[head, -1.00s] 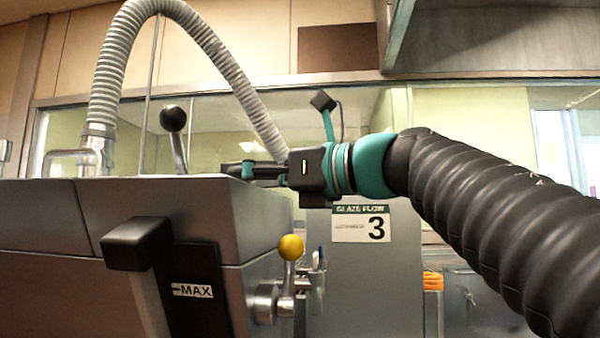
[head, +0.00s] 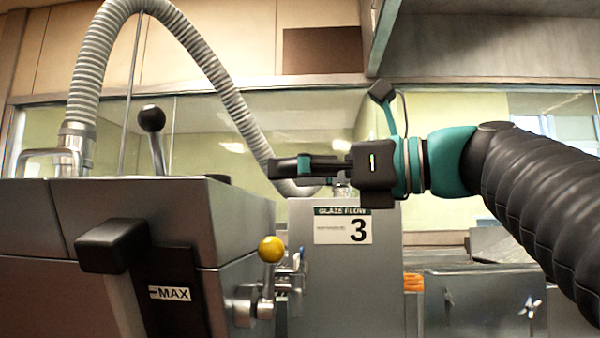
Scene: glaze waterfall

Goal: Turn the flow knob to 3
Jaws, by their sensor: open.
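A white sign reading "GLAZE FLOW" with a large 3 (head: 343,225) is on the front of a grey metal cabinet (head: 365,272). I cannot make out a flow knob for certain. A small pale metal part (head: 342,190) shows just above the cabinet's top, partly hidden by my gripper, and I cannot tell what it is. My gripper (head: 284,167) points left, open and empty, above the sign. Its fingers appear in front of the lower end of the grey hose. I see no contact with anything.
A steel machine (head: 240,220) fills the left, with a black-ball lever (head: 152,120), a yellow-ball lever (head: 271,249) and a black handle (head: 112,245) by a MAX label. A ribbed grey hose (head: 215,80) arches above. Steel units (head: 490,300) stand lower right.

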